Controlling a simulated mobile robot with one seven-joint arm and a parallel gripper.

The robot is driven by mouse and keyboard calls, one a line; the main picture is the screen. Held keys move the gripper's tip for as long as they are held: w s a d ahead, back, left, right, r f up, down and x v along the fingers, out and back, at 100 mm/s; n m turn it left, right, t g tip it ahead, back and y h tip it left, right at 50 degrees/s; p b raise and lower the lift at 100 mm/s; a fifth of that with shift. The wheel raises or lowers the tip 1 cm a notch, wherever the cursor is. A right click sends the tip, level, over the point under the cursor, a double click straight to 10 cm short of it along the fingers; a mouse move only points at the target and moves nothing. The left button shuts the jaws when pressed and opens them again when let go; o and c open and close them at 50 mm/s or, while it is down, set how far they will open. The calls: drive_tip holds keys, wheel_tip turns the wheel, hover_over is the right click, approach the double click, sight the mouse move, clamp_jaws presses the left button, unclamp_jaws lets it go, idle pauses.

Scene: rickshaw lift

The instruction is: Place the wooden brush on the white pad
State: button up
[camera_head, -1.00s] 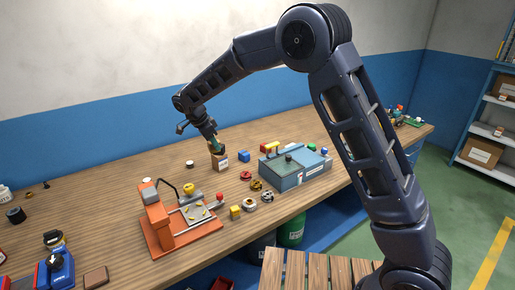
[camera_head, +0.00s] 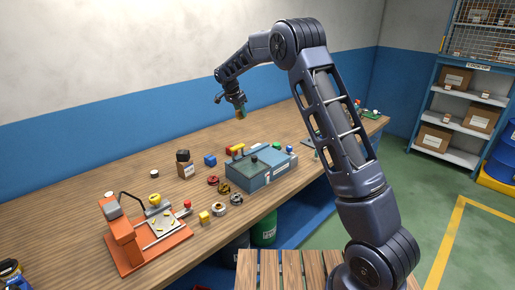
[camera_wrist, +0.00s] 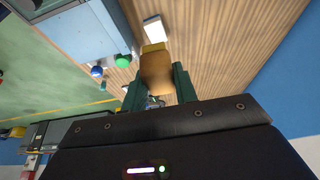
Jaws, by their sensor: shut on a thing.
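My gripper (camera_head: 239,106) is above the bench, near the far side of the grey-blue box. It is shut on the wooden brush (camera_wrist: 155,74), which shows between the green fingers in the wrist view as a brown block with a yellowish far end. In the head view only a small greenish-brown part of what it holds shows. A white pad (camera_wrist: 153,27) with a blue edge lies on the wooden bench in the wrist view, just beyond the brush's end in the picture. The brush is held up in the air. I cannot make out the pad in the head view.
The grey-blue box (camera_head: 266,172) stands at the bench's front edge. A cardboard box (camera_head: 186,171) with a dark thing on top stands left. The orange fixture (camera_head: 126,240) is front left.

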drive_tip(key=w+d, duration=0.6)
drive_tip(key=d, duration=0.2)
wheel_tip(320, 180, down, 19)
drive_tip(key=shift+w+f, duration=0.1)
drive_tip(key=shift+f, duration=0.1)
idle(0.4)
drive_tip(key=o, duration=1)
drive_tip(key=shift+c, duration=0.2)
drive_tip(key=v, duration=1.2)
drive_tip(key=shift+r, duration=0.2)
